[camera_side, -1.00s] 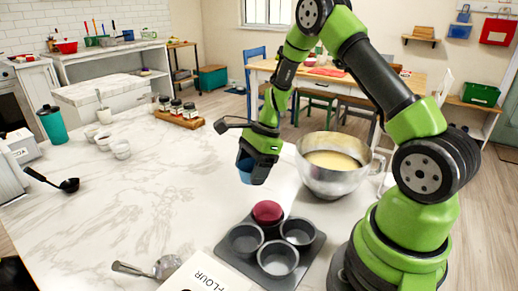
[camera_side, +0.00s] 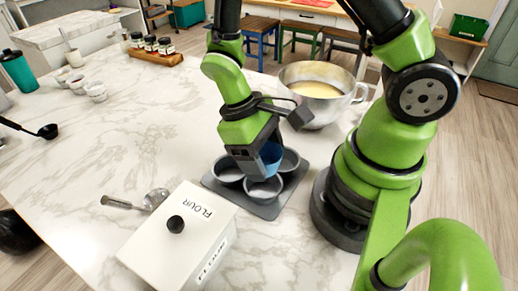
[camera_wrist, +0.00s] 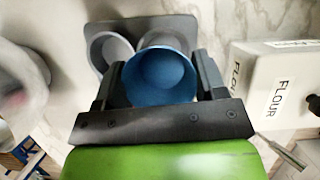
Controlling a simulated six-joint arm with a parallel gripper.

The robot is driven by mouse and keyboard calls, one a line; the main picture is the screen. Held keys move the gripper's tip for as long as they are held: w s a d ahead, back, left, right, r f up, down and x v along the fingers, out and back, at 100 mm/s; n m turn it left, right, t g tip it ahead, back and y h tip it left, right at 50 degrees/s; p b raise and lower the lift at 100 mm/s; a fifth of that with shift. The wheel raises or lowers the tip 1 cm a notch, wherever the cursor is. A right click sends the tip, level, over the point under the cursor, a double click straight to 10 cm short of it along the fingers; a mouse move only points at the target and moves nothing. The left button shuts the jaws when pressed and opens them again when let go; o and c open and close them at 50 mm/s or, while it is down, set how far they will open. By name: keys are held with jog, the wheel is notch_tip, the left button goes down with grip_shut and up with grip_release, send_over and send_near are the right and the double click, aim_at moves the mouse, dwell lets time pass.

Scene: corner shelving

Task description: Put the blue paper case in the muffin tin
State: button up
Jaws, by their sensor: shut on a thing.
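The blue paper case (camera_side: 271,157) is held in my gripper (camera_side: 260,163), over the dark grey muffin tin (camera_side: 266,209). In the wrist view the blue case (camera_wrist: 160,76) sits between the two black fingers of my gripper (camera_wrist: 161,80), its open mouth showing. The tin (camera_wrist: 178,23) lies beyond it there, with an empty cup to the left and another partly covered by the case. In the side view several grey cups show around my gripper, and the gripper hides part of the tin. I cannot tell whether the case touches the tin.
A white flour box (camera_side: 181,238) stands in front of the tin, with a metal scoop (camera_side: 151,200) to its left. A steel bowl of batter (camera_side: 316,92) stands behind the tin. Spice jars (camera_side: 151,43) and small white cups (camera_side: 83,85) are far left.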

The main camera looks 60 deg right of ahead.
aim_at(269, 195)
jog(key=shift+w+f, duration=0.1)
jog(key=shift+f, duration=3.35)
jog(key=o, duration=0.8)
jog(key=shift+c, duration=0.2)
jog(key=shift+o, duration=1)
jog(key=v, duration=1)
jog(key=shift+r, duration=0.95)
